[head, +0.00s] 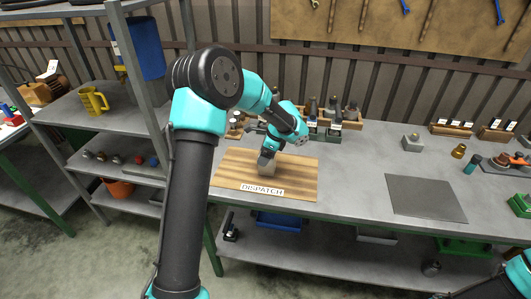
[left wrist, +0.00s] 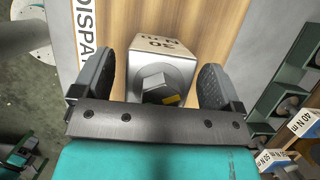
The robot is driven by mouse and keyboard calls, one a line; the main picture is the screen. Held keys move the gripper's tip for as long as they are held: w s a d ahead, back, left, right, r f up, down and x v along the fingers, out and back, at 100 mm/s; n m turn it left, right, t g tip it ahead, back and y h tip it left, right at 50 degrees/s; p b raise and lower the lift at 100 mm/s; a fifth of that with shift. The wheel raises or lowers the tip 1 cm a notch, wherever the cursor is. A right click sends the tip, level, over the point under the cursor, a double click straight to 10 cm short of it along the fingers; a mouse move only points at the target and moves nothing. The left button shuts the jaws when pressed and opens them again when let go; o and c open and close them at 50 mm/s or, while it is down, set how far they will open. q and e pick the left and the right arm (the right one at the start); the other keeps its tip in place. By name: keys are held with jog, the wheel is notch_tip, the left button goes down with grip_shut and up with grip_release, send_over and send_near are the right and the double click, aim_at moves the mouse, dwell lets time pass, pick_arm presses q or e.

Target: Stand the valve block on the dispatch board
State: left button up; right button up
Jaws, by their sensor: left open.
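The valve block (head: 266,170) is a small pale grey cube on the striped wooden dispatch board (head: 228,172). In the left wrist view the valve block (left wrist: 160,72) shows a "30 Nm" label on one face and a hex-headed fitting on the face toward me. My left gripper (head: 267,158) is at the block, and its open fingers (left wrist: 157,80) stand either side of it with small gaps. The block appears to rest on the board, though its underside is hidden. My right gripper is out of view; only part of my right arm shows at the lower right.
Holders with dark tools (head: 328,120) stand behind the board. A grey mat (head: 425,197) lies to the right, with another small grey block (head: 412,143) behind it. The bench between board and mat is clear. A shelf post (head: 150,90) rises at left.

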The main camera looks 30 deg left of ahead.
pick_arm(q)
jog(key=v, duration=1.2)
jog(key=shift+r, duration=0.2)
jog(key=shift+f, duration=0.1)
